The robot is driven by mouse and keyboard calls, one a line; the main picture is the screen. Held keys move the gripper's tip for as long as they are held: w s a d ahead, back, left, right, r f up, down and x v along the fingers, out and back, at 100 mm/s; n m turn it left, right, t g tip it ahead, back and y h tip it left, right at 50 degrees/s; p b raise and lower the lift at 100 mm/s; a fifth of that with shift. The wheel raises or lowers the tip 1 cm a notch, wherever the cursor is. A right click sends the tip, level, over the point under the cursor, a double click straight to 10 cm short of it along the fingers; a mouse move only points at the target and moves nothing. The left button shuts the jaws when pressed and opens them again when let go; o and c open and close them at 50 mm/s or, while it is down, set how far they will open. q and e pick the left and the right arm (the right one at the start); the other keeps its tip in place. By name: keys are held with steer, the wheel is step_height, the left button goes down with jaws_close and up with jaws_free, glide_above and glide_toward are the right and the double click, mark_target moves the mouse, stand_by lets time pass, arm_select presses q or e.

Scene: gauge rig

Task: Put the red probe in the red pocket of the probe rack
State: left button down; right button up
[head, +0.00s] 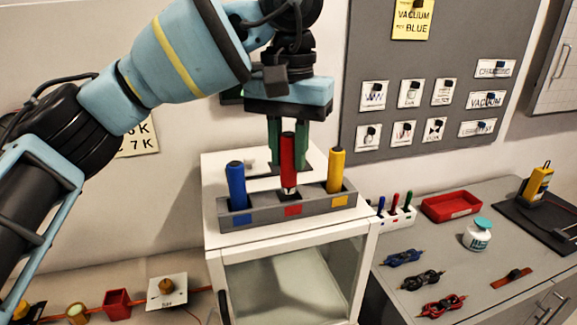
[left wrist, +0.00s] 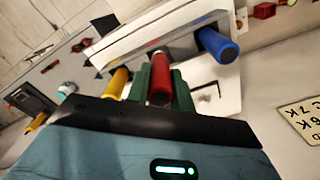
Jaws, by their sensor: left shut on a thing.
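The red probe (head: 288,160) is upright between the green fingers of my left gripper (head: 287,150), which is shut on it. The probe is over the middle pocket, marked red, of the grey probe rack (head: 262,213). Its lower tip is at the pocket's opening; I cannot tell how deep it is. A blue probe (head: 236,186) stands in the left pocket and a yellow probe (head: 336,170) in the right pocket. In the left wrist view the red probe (left wrist: 159,80) sits between the fingers, with the blue probe (left wrist: 217,45) and yellow probe (left wrist: 117,83) on either side. My right gripper is not in view.
The rack stands on a white cabinet (head: 290,235) with a glass front. To the right, a grey bench holds a red tray (head: 451,206), a white jar (head: 477,236), coiled leads (head: 422,280) and a yellow meter (head: 538,184). A grey board hangs on the wall behind.

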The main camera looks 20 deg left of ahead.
mark_target(289, 169)
arm_select(q)
steer(key=shift+w, duration=0.15)
steer(key=shift+w+a+f, duration=0.1)
steer(key=shift+f, duration=0.8)
steer(key=shift+w+a+f, duration=0.1)
steer(key=shift+f, duration=0.75)
steer(key=shift+d, duration=0.1)
steer(key=shift+f, duration=0.15)
steer(key=c, duration=1.2)
jaws_free()
step_height(289, 169, up, 12)
steer(key=shift+r+p, duration=0.15)
steer(key=shift+p, duration=0.4)
